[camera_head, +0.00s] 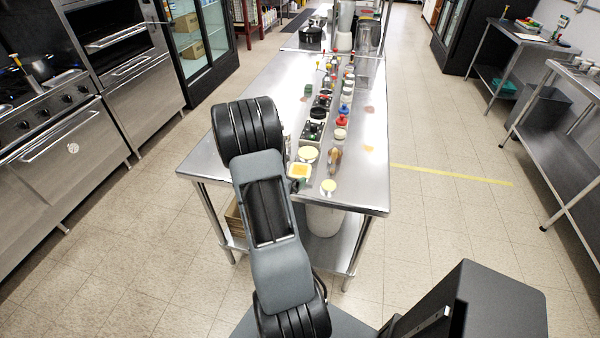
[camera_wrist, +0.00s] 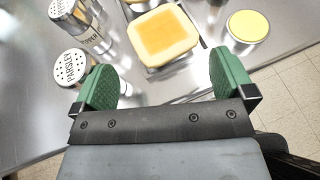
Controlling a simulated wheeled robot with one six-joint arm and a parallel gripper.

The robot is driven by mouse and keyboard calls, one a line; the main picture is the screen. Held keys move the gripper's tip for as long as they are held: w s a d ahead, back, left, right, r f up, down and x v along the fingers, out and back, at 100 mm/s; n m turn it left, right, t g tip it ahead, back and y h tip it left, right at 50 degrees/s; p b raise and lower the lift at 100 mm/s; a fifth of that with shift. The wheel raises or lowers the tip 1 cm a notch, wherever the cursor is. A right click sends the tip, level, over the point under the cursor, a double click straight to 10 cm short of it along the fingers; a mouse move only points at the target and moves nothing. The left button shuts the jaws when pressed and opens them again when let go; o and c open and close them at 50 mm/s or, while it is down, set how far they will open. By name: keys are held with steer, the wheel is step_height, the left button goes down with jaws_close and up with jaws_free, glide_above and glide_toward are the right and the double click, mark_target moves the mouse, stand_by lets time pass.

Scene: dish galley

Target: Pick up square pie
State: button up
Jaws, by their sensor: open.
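In the head view the square pie (camera_head: 299,171) shows near the table's close end, just right of my arm. My gripper (camera_wrist: 160,85) is open and empty, with green pads on its two fingers. In the wrist view the pie lies just beyond the gap between the fingers, apart from them. In the head view my arm hides most of the gripper.
A round yellow-topped item (camera_wrist: 248,26) stands right of the pie. Metal shakers (camera_wrist: 70,66) stand to the left, close to the left finger. Several bottles and small items line the steel table (camera_head: 268,92) farther back. The table's near right corner (camera_head: 365,200) is clear.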

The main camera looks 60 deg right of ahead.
mark_target(301, 168)
steer(key=shift+p+x, duration=0.9)
steer(key=shift+x, duration=2.3)
steer(key=shift+s+r, duration=0.1)
steer(key=c, duration=0.6)
steer(key=shift+r, duration=0.2)
steer(key=shift+c, duration=0.2)
